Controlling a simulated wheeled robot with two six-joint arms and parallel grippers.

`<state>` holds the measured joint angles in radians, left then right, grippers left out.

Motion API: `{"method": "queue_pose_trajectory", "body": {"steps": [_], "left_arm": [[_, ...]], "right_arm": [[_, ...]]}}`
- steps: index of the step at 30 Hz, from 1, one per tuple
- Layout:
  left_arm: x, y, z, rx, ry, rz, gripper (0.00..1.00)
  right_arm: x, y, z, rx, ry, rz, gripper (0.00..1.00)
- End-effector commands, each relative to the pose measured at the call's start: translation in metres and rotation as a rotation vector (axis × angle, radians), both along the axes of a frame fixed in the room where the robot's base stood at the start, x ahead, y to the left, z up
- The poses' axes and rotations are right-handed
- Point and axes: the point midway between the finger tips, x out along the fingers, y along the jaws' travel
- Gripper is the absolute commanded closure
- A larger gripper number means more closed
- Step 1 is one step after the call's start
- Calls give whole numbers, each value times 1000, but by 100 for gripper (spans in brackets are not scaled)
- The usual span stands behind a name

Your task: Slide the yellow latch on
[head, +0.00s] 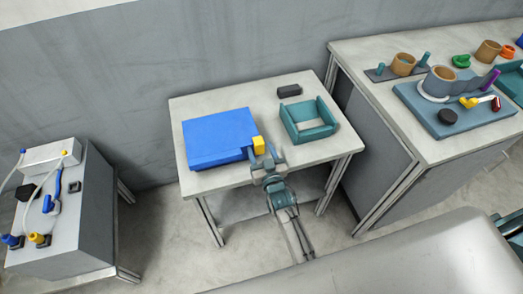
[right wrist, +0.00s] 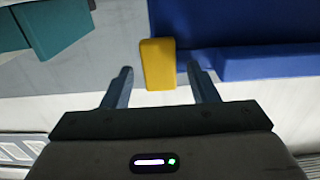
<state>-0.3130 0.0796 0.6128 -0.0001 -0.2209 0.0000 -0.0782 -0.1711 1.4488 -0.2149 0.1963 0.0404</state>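A blue box (head: 218,138) lies on the small middle table. The yellow latch (head: 258,145) sits at the box's right edge, near its front corner. In the right wrist view the latch (right wrist: 157,64) is a yellow block beside the blue box (right wrist: 250,62). My right gripper (head: 264,158) is at the table's front edge, right by the latch. In the right wrist view its two fingers (right wrist: 160,85) are spread apart, with the latch's near end at the gap between them. Contact with the latch cannot be told. My left gripper is not in view.
A teal open tray (head: 331,131) stands right of the box, and a small black block (head: 289,91) lies behind it. A bench (head: 370,55) with reels and parts stands at the right. A grey cabinet (head: 85,235) with cables stands at the left.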

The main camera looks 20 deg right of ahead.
Motion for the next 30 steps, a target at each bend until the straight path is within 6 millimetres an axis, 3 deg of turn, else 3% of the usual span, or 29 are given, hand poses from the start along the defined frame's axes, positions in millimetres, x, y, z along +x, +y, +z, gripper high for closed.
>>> {"method": "queue_pose_trajectory", "body": {"steps": [8,13,21,30], "left_arm": [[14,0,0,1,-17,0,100],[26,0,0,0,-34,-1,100],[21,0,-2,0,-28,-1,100],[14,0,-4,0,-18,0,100]], "right_arm": [[-5,0,0,-1,-1,0,46],[-30,-1,-1,0,1,-1,46],[-82,-2,-1,0,2,-1,46],[-107,-3,0,0,1,0,46]]}}
